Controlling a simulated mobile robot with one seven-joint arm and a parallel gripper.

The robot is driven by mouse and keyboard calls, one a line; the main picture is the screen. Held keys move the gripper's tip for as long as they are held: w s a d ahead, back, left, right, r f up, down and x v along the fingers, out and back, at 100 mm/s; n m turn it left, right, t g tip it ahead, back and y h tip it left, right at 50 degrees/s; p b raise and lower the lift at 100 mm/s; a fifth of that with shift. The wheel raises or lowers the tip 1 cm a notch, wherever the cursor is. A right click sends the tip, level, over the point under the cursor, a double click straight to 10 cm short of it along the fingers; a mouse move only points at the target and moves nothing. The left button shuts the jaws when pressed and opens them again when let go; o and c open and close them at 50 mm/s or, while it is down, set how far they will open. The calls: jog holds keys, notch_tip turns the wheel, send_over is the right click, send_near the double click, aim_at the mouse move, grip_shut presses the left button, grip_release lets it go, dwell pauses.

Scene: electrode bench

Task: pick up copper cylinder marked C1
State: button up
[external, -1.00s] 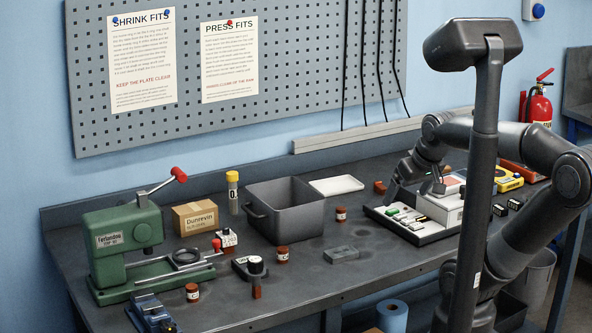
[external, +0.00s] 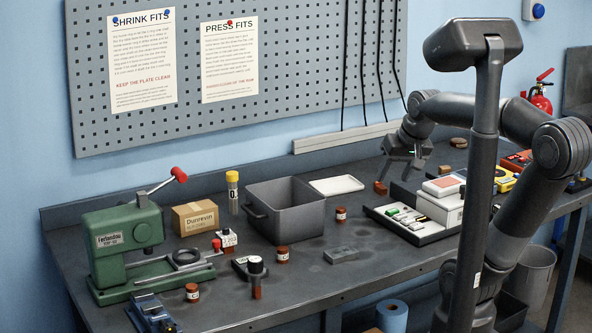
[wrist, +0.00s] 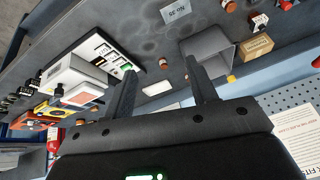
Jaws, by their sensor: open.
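Several small copper-brown cylinders stand on the bench. In the external view one is at the front left (external: 192,292), one is left of centre (external: 281,254), and one is right of the grey bin (external: 340,214). A brown block-like piece (external: 380,187) and another brown piece (external: 445,169) lie near my gripper. I cannot read C1 on any of them. My gripper (external: 401,172) is open and empty, raised over the back of the bench beyond the black tray. In the wrist view its two fingers (wrist: 161,88) stand apart with nothing between them.
The grey bin (external: 286,233) and white tray (external: 336,185) are left of my gripper. The black tray (external: 413,233) with white boxes is in front of it. A green press (external: 126,240) stands far left. The pegboard wall (external: 290,90) is behind. The bench centre is mostly clear.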

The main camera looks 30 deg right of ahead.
jog(key=w+r+m+g+y, duration=0.2)
jog(key=w+m, duration=0.9)
jog(key=w, duration=1.5)
jog(key=w+f+m, duration=0.3)
jog(key=w+f, duration=0.4)
jog(key=w+d+f+m+y, duration=0.1)
jog(key=w+f+m, duration=0.3)
jog(key=w+f, duration=0.3)
jog(key=w+f+m, duration=0.4)
jog(key=w+f, duration=0.3)
jog(key=w, duration=0.2)
jog(key=shift+d+g, duration=0.25)
jog(key=shift+g, duration=0.15)
jog(key=shift+w+x, duration=0.2)
jog(key=shift+x, duration=1.15)
jog(key=shift+w+x, duration=0.15)
jog(key=shift+x, duration=1.15)
jog(key=shift+d, duration=0.1)
jog(key=shift+c, duration=0.3)
jog(key=shift+r, duration=0.1)
grip_shut()
